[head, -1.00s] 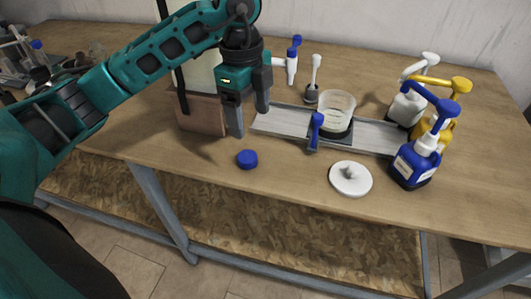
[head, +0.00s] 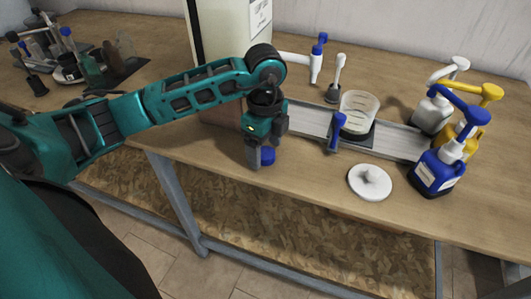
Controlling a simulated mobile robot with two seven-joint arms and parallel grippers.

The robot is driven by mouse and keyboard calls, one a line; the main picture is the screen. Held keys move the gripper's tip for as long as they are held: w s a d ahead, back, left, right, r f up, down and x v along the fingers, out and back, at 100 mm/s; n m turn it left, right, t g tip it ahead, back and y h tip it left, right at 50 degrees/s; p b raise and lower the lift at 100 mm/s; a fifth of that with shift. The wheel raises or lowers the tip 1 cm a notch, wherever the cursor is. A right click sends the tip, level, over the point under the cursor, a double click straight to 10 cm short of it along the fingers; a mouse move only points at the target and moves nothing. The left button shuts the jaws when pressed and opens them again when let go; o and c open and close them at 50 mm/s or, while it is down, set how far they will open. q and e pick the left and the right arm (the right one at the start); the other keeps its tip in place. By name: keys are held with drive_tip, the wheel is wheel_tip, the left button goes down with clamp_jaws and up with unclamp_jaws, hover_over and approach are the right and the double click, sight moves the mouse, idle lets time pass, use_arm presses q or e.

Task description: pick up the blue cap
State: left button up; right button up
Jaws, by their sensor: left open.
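The blue cap (head: 268,156) lies on the wooden table near its front edge, left of the white round lid. My left gripper (head: 261,159) is right at the cap, pointing down, with its jaws open. One finger hides the left part of the cap. I cannot tell whether the fingers touch it. My right gripper is not in view.
A white round lid (head: 370,182) with a knob lies to the right. Blue, yellow and white pump bottles stand at the right. A tall cabinet (head: 228,45) stands behind my left arm.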

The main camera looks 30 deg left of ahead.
use_arm(q)
drive_tip(key=shift+f, duration=0.35)
drive_tip(key=shift+c, duration=0.2)
drive_tip(key=c, duration=1.1)
